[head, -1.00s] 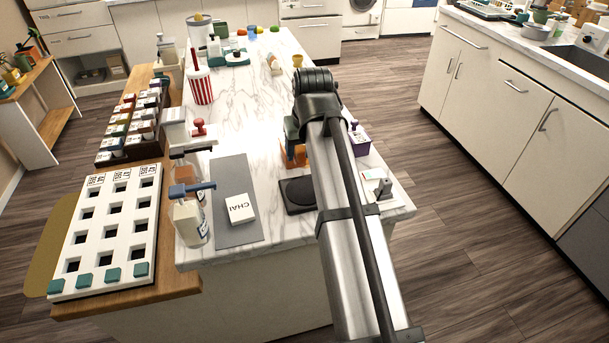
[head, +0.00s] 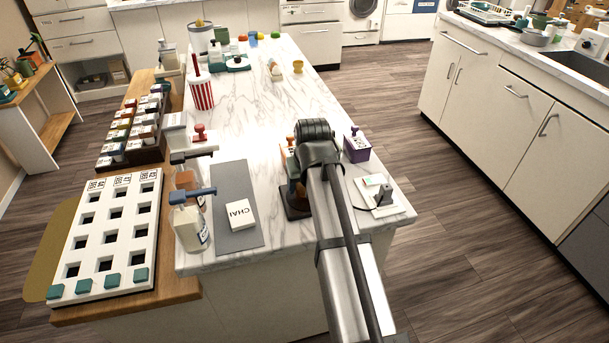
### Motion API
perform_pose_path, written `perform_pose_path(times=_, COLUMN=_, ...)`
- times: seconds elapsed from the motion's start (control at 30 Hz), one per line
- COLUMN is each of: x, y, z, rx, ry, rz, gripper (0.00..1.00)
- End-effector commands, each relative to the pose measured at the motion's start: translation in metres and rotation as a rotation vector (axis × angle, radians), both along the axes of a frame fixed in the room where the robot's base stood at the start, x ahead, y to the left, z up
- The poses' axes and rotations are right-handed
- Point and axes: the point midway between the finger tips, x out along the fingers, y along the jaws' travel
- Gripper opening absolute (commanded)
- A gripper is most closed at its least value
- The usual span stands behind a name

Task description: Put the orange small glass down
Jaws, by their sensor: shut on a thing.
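My gripper (head: 297,178) is low over the front part of the marble counter. My arm hides most of its fingers. It is shut on the orange small glass (head: 291,188), of which only a sliver shows beside my wrist. The glass is at or just above the dark square pad (head: 291,209). I cannot tell whether it touches the pad, because my arm covers most of both.
An orange holder (head: 287,163) stands close behind the gripper, partly hidden. A purple box (head: 357,151) and a white tray (head: 394,207) are to the right. A grey mat (head: 232,180) with a CHAI box (head: 240,215) and pump bottles (head: 190,226) are left.

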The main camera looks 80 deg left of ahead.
Motion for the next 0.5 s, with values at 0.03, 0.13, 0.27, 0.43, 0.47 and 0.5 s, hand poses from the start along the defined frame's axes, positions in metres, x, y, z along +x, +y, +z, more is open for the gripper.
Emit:
perform_pose_path(times=0.03, x=0.0000, y=-0.0001, z=-0.0022, rx=0.000, ry=0.000, rz=0.000, gripper=0.23)
perform_pose_path(times=0.13, x=0.0000, y=0.0002, z=-0.0023, rx=0.001, ry=0.000, rz=0.000, gripper=0.23)
perform_pose_path(times=0.27, x=0.0000, y=0.0002, z=-0.0021, rx=0.001, ry=0.000, rz=0.000, gripper=0.23)
perform_pose_path(times=0.43, x=0.0000, y=0.0002, z=-0.0050, rx=0.001, ry=0.000, rz=0.000, gripper=0.23)
perform_pose_path(times=0.47, x=0.0000, y=0.0001, z=-0.0054, rx=0.000, ry=0.000, rz=0.000, gripper=0.64)
perform_pose_path(times=0.5, x=0.0000, y=0.0001, z=-0.0052, rx=0.001, ry=0.000, rz=0.000, gripper=0.68)
